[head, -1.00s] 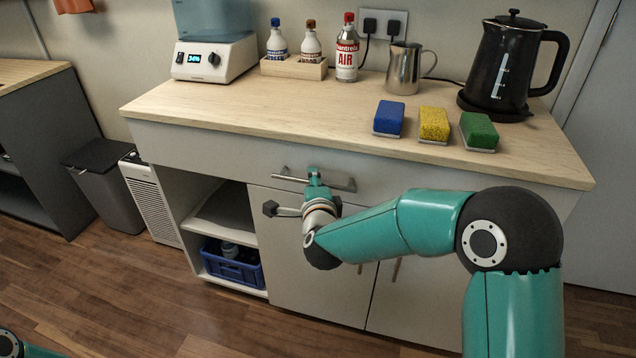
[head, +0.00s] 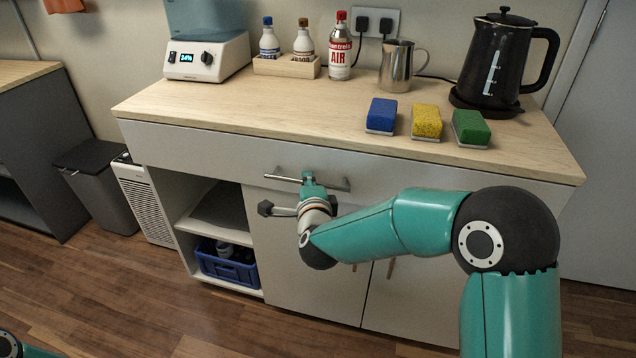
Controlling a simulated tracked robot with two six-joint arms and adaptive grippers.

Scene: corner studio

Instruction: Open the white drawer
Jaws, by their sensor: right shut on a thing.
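The white drawer (head: 225,154) runs across the front of the cabinet, just under the wooden top. Its front looks flush with the cabinet, with no clear gap. A metal bar handle (head: 284,178) sits at its middle. My right gripper (head: 308,178) is at the handle and shut on it, left of the bar's centre. The gripper and wrist hide part of the bar. My left gripper is out of view; only a bit of my left arm shows at the bottom left corner.
On the wooden top (head: 260,110) stand blue (head: 382,114), yellow (head: 426,120) and green (head: 470,127) sponges, a metal jug (head: 396,70) and a black kettle (head: 494,60). Below are cupboard doors and an open shelf with a blue crate (head: 228,268). A dark bin (head: 100,190) stands left.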

